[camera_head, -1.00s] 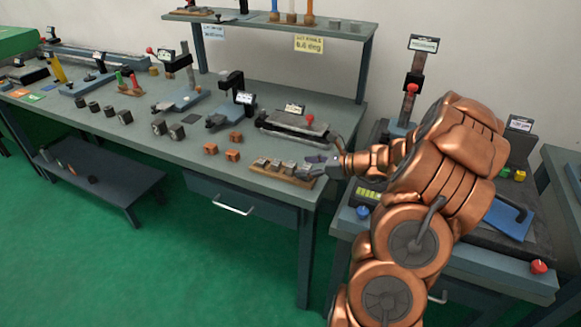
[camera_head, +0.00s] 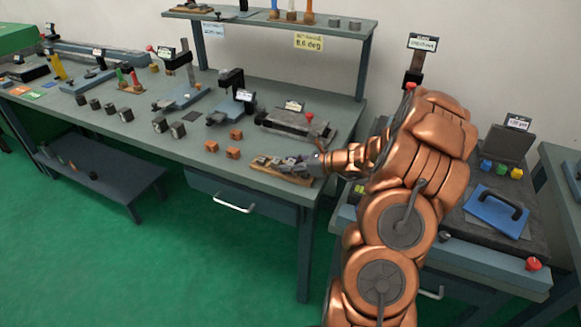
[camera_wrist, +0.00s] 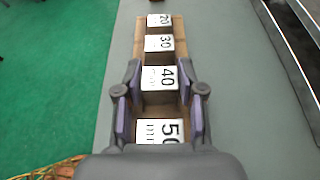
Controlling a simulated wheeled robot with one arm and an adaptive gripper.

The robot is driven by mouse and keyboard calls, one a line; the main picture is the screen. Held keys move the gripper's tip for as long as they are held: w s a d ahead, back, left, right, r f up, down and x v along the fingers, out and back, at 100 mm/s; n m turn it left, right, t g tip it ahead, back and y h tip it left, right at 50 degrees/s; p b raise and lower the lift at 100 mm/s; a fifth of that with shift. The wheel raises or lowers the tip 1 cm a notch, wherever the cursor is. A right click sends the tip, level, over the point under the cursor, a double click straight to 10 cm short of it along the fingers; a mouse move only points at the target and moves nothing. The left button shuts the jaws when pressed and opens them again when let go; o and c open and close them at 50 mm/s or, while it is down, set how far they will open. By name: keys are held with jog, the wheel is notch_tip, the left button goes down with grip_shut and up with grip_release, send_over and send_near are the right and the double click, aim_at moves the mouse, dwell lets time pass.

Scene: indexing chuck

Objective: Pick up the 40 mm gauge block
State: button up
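The 40 mm gauge block (camera_wrist: 160,78) is a small block with a white top marked 40, sitting in a row on a wooden tray (camera_wrist: 178,26). The 50 block (camera_wrist: 160,131) is nearer the wrist; the 30 block (camera_wrist: 159,43) and the 20 block (camera_wrist: 159,20) are farther along. My gripper (camera_wrist: 164,85) is open, with one dark finger on each side of the row, about level with the 40 and 50 blocks. I see no clear contact with the 40 block. In the head view my gripper (camera_head: 296,165) is over the tray (camera_head: 286,175), partly hiding the blocks.
The tray lies near the bench's front edge. A vise-like fixture (camera_head: 295,125) stands behind it, and orange cubes (camera_head: 233,152) lie to its left. Bare grey bench top flanks the tray in the wrist view; green floor (camera_wrist: 55,75) lies beyond the left edge.

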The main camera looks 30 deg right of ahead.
grip_shut()
jog(key=shift+r, duration=0.1)
